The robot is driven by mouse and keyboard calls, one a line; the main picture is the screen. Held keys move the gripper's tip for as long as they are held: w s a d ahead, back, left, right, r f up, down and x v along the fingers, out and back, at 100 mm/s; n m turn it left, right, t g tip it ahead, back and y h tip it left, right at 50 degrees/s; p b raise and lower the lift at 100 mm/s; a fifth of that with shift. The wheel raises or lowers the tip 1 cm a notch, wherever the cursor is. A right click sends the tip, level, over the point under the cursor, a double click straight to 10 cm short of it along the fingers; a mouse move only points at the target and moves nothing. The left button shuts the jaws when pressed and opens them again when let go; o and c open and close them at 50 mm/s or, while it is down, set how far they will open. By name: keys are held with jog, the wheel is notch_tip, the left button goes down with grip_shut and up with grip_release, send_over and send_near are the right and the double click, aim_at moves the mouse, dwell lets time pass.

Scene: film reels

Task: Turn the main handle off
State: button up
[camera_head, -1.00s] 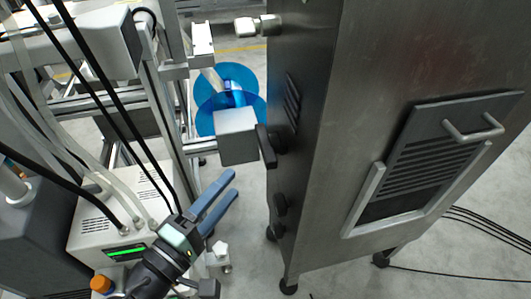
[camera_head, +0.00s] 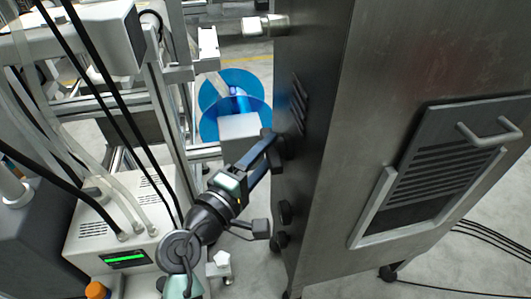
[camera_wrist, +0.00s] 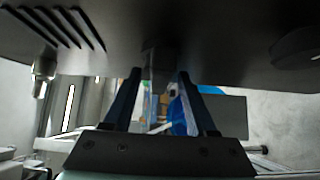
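The main handle appears to be the black lever (camera_head: 268,136) on the side face of the metal cabinet (camera_head: 330,160). My gripper (camera_head: 263,150) is at this lever, with its fingers pointing up and right toward the cabinet face; they partly cover the lever in the head view. In the wrist view my gripper (camera_wrist: 160,75) has its two dark fingers apart. The lever's dark end (camera_wrist: 158,58) shows between the fingertips. Whether a finger touches it, I cannot tell.
Two black knobs (camera_head: 285,212) sit lower on the cabinet side, close to my wrist. A grey box (camera_head: 238,128) and blue reels (camera_head: 232,95) stand beyond. A metal frame and a machine with a green display (camera_head: 125,259) are at the left.

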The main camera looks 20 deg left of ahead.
grip_shut()
jog(key=shift+f, duration=0.1)
jog(key=shift+f+b, duration=0.15)
jog(key=shift+b, duration=0.6)
jog(key=shift+w+a+f+m+g+h+b, duration=0.15)
jog(key=shift+m+g+h+b, duration=0.2)
jog(key=shift+m+h+b, duration=3.45)
jog(key=shift+w+a+f+m+g+h+b, duration=0.1)
jog(key=shift+m+g+h+b, duration=0.3)
jog(key=shift+m+h+b, duration=3.4)
jog(key=shift+w+a+f+m+g+h+b, duration=0.25)
jog(key=shift+m+h+b, duration=1.55)
jog(key=shift+m+b, duration=4)
jog(key=shift+d+r+m+g, duration=0.2)
jog(key=shift+m+g, duration=0.2)
